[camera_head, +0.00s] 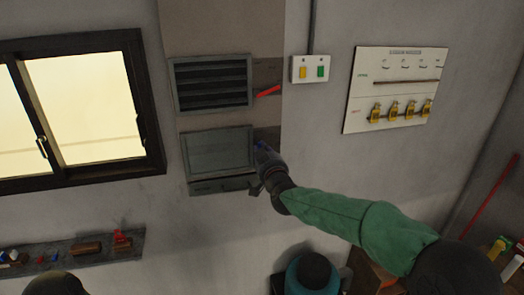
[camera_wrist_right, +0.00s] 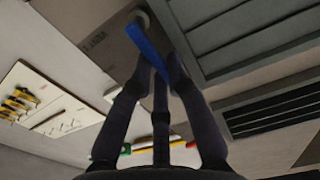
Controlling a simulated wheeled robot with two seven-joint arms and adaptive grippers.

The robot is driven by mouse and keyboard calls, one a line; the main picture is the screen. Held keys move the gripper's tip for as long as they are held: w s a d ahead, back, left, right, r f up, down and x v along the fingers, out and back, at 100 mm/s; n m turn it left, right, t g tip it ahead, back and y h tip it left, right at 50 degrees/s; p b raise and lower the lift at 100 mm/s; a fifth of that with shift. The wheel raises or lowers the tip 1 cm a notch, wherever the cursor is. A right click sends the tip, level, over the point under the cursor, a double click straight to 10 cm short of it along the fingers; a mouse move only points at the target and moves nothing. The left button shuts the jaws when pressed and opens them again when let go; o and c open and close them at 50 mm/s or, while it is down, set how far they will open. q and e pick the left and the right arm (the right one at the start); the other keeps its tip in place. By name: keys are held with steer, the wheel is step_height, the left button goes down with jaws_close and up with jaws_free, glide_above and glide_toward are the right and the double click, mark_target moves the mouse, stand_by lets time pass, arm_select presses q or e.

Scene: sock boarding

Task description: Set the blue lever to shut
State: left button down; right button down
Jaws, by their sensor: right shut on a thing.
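The blue lever (camera_head: 261,145) is on the wall at the right edge of the lower grey louver (camera_head: 215,152). In the right wrist view the blue lever (camera_wrist_right: 148,48) runs slantwise from a round pivot down between my fingers. My right gripper (camera_head: 264,155) is at the lever and hides most of it in the head view. In the wrist view the right gripper (camera_wrist_right: 155,78) has its fingers closed around the lever's free end. The lower louver's slats (camera_wrist_right: 245,30) look nearly flat, without dark gaps. My left gripper is not in view.
Above is a second louver (camera_head: 212,82) with dark gaps and a red lever (camera_head: 268,91). To the right are a two-button switch plate (camera_head: 310,69) and a white board with yellow padlocks (camera_head: 395,90). A window (camera_head: 80,105) and a shelf (camera_head: 70,254) are left.

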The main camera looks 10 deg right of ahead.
steer(key=c, duration=1.2)
jaws_free()
steer(key=shift+s, duration=0.1)
steer(key=s, duration=1.1)
steer(key=shift+s+d, duration=0.15)
steer(key=shift+s, duration=0.25)
steer(key=s+a+f+g+y+b, duration=0.15)
steer(key=f+g+b, duration=0.4)
steer(key=f, duration=2.05)
steer(key=s+a+f+g+b, duration=0.25)
steer(key=f+b, duration=0.55)
steer(key=f, duration=1.7)
steer(key=s+a+f+m+g+y+b, duration=0.1)
steer(key=s+f+g+b, duration=0.3)
steer(key=s+f, duration=0.8)
steer(key=s+a+f+m+g+y+b, duration=0.1)
steer(key=s+f+g+b, duration=0.4)
steer(key=s+f, duration=0.8)
step_height(320, 180, down, 8)
steer(key=a+m+b, duration=0.1)
steer(key=b, duration=0.2)
steer(key=shift+s+f+g, duration=0.25)
steer(key=shift+g, duration=0.05)
